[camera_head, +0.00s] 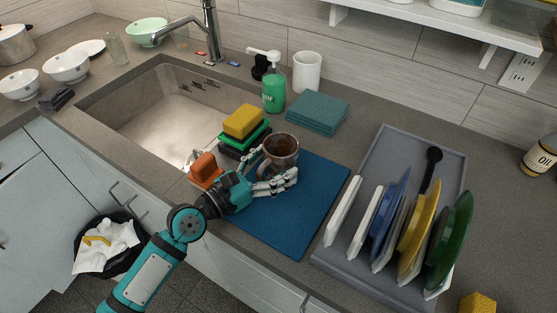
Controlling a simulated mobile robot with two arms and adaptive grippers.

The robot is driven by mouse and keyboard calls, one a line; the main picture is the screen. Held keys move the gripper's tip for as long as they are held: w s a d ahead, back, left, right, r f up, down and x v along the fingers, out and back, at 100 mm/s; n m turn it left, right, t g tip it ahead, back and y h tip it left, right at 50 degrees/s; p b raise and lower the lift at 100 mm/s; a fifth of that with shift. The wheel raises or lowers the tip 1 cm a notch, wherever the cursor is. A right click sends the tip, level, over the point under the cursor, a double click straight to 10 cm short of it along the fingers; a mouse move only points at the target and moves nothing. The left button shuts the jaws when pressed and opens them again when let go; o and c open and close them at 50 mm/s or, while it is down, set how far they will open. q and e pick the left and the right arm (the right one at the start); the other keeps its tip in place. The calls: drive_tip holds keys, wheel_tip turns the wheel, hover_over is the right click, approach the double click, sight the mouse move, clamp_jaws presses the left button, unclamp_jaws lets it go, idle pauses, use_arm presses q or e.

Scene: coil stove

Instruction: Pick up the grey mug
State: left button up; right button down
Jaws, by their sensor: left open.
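The grey mug (281,151) stands upright on the blue mat (310,205), near its back left part. Its inside looks brown. My left gripper (276,180) is at the near side of the mug, low by the mat, with its fingers apart. The fingers overlap the lower front of the mug in the picture; I cannot tell whether they touch it. The mug's handle is not clearly visible. My right gripper is out of view.
Stacked sponges (243,121) and an orange item (204,168) sit left of the mug, beside the sink (150,125). A rack (375,150) of upright plates stands right. A green soap bottle (274,93), white cup (307,72) and folded teal cloths (318,111) are behind.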

use_arm(q)
drive_tip(key=shift+a, duration=0.1)
drive_tip(key=shift+c, duration=1.2)
drive_tip(key=shift+s, duration=0.1)
drive_tip(key=c, duration=1.3)
